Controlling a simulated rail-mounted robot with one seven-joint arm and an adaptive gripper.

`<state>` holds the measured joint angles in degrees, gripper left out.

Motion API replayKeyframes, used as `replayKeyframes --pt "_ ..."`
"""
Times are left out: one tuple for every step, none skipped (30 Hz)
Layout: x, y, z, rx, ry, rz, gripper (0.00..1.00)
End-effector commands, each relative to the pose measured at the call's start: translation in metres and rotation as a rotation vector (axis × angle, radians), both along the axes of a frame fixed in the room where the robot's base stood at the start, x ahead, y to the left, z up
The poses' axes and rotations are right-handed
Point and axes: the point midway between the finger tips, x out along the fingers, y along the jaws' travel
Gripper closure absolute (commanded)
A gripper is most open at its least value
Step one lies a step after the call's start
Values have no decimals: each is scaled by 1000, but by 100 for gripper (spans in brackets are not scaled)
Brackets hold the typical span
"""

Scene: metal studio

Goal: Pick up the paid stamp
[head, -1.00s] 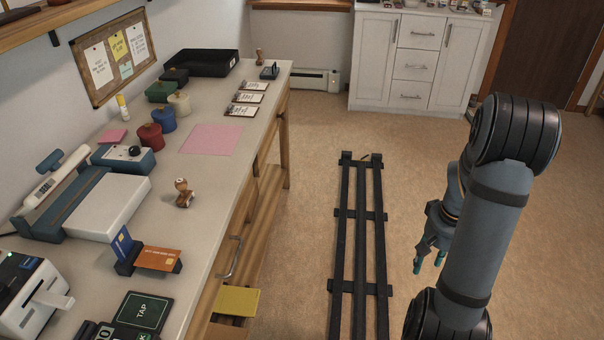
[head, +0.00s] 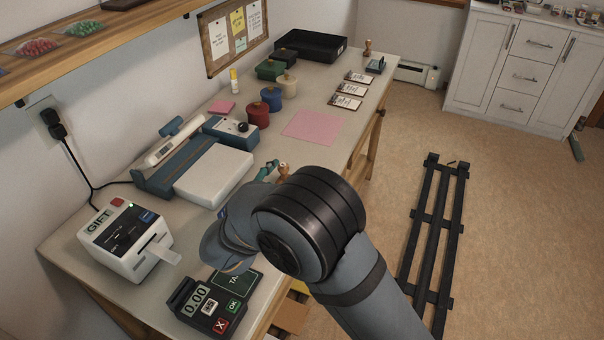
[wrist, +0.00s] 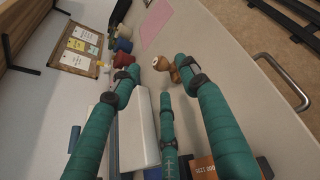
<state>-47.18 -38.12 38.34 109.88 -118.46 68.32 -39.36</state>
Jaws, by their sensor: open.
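A brown wooden stamp (head: 284,171) is on the counter, partly hidden by my arm in the head view. In the wrist view the stamp (wrist: 161,63) lies just beyond and between my fingertips, with a pale round end showing. Its lettering cannot be read. My gripper (wrist: 160,82) has teal fingers spread open and empty; in the head view a teal fingertip (head: 268,169) shows beside the stamp. I cannot tell whether a finger touches it. Another wooden stamp (head: 367,47) stands upright at the counter's far end.
A pink sheet (head: 314,126) lies beyond the near stamp. A white-topped scale (head: 214,178), gift card machine (head: 127,240) and payment terminal (head: 207,305) stand left and front. An orange card (wrist: 203,167) sits close under my fingers. A drawer handle (wrist: 285,82) is at the counter's front.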

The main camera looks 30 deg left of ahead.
Motion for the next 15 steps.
replayKeyframes --pt "8 2 -3 -2 -2 -1 56" --pt "12 4 -5 -2 -2 -3 56" --pt "18 5 -8 -1 -2 -4 56" --pt "22 7 -10 -2 -1 -3 56" --pt "26 9 -11 -2 -1 -3 56" --pt "30 10 -13 -2 -1 -3 56" --pt "33 11 -14 -1 -1 -3 56" --pt "35 12 -15 -1 -1 -3 56" --pt "37 13 -16 -1 0 -3 56" --pt "38 14 -17 -1 0 -2 56" --pt "40 15 -18 -1 0 -2 56" --pt "42 17 -19 -1 0 -2 56" --pt "45 19 -21 -1 0 -3 56" --pt "48 21 -23 -2 0 -4 56" --pt "52 24 -26 -2 0 -4 56"
